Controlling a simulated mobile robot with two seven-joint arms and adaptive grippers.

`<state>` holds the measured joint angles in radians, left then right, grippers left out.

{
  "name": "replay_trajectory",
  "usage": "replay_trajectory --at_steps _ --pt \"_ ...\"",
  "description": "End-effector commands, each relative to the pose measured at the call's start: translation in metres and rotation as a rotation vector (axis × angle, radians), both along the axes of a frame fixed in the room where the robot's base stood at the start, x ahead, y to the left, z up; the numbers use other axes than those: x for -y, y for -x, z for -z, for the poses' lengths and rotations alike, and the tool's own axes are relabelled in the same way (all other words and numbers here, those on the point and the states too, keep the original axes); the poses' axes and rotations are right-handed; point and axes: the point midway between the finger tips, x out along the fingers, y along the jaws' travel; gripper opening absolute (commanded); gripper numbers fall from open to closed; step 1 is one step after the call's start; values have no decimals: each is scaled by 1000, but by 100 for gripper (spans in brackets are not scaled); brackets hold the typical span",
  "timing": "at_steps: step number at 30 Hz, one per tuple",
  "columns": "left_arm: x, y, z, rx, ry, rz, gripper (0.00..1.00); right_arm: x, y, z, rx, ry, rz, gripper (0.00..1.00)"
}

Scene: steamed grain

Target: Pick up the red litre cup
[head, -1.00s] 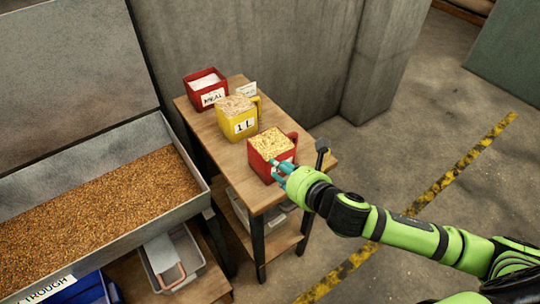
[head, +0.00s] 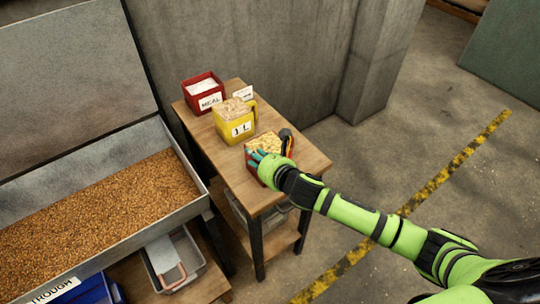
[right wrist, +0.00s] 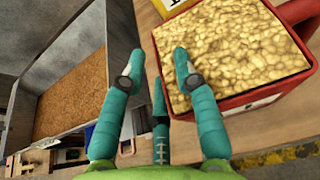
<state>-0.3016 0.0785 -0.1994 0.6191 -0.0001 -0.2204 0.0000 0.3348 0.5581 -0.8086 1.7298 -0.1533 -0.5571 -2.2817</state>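The red litre cup (head: 249,164), filled with pale grain, stands upright on the near part of the small wooden table. It fills the upper right of the right wrist view (right wrist: 298,12), its red handle at the far right. My right gripper (head: 262,158) is at the cup and covers part of it in the head view. In the right wrist view its teal fingers (right wrist: 159,62) are spread open, one in front of the grain and one left of the cup. I cannot tell whether they touch the cup. My left gripper is not in view.
A yellow cup (head: 235,127) of grain stands just behind, and a red MEAL box (head: 206,99) with a small white card (head: 242,92) is farther back. The wooden table (head: 312,160) adjoins a concrete wall. A grain trough (head: 190,208) is on the left.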

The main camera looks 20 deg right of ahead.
Motion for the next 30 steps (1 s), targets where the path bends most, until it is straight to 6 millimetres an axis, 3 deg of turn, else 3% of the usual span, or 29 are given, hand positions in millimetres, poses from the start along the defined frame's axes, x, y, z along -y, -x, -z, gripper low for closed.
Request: replay_trajectory --at_steps 4,13,14,15,16,30 --pt "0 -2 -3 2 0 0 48 -5 -13 5 0 -1 -1 30" --pt "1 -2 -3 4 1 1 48 -5 -16 7 0 0 0 30" --pt "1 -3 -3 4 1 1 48 -5 -16 7 0 0 0 22" --pt "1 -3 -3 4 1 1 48 -5 -15 7 0 0 0 6" --pt "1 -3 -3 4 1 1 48 -5 -15 7 0 0 0 0" --pt "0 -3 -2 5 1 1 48 -6 -16 3 5 0 -2 0"
